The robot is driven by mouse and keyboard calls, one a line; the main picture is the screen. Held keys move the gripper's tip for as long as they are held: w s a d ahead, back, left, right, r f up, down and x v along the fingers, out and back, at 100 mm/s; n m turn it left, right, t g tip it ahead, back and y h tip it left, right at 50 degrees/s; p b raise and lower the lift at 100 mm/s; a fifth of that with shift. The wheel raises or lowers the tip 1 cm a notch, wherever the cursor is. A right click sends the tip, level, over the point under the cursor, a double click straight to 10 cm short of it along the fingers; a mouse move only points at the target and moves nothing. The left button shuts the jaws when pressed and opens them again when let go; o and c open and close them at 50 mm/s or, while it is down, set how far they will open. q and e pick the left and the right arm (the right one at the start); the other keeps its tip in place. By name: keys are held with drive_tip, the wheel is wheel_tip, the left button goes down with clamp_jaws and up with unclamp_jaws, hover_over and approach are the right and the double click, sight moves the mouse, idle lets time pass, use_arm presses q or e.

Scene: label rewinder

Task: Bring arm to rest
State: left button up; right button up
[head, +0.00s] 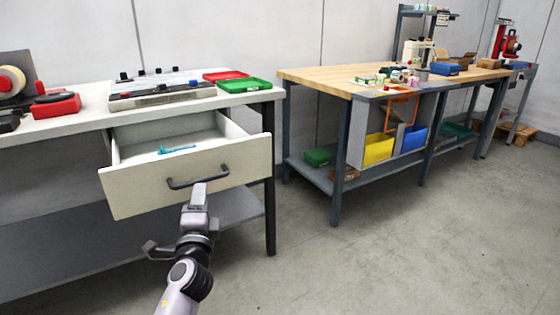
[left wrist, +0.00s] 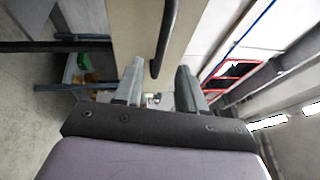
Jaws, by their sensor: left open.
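My left gripper (head: 199,192) is in front of the pulled-out drawer (head: 140,190) of the left bench, close to its dark handle (head: 198,178). In the left wrist view the two fingers (left wrist: 158,85) are apart with nothing between their tips. The handle (left wrist: 165,40) shows there just beyond the fingers; whether they touch it I cannot tell. A small teal item (head: 177,150) lies inside the drawer. My right gripper is not in view.
The left bench (head: 90,113) carries a red tray (head: 225,75), a green tray (head: 244,85) and a labelling device (head: 160,90). A wooden-topped bench (head: 330,78) stands to the right. The floor (head: 380,250) in front is clear.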

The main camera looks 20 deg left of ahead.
use_arm(q)
drive_tip(key=s+d+f+n+g+h, duration=0.1)
drive_tip(key=s+d+f+n+h, duration=0.2)
drive_tip(key=f, duration=0.4)
drive_tip(key=s+d+f+n+g+h, duration=0.2)
drive_tip(key=s+d+f+h, duration=0.15)
drive_tip(key=s+f, duration=0.3)
drive_tip(key=s+d+f+n+g+h, duration=0.2)
drive_tip(key=s+d+f+n+h, duration=0.1)
drive_tip(key=s+d+f, duration=0.3)
drive_tip(key=s+d+f+n+g+h, duration=0.25)
drive_tip(key=s+d, duration=0.25)
drive_tip(key=s, duration=0.4)
wheel_tip(320, 180, up, 14)
drive_tip(key=s+a+y+p, duration=0.1)
drive_tip(key=a+p, duration=0.1)
drive_tip(key=p, duration=1.8)
drive_tip(key=shift+s+a+r+n, duration=0.2)
drive_tip(key=shift+a+n, duration=0.05)
drive_tip(key=shift+n, duration=0.2)
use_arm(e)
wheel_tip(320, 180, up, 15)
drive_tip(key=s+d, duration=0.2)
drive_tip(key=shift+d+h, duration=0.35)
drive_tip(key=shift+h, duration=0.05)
use_arm(q)
drive_tip(key=shift+a, duration=0.1)
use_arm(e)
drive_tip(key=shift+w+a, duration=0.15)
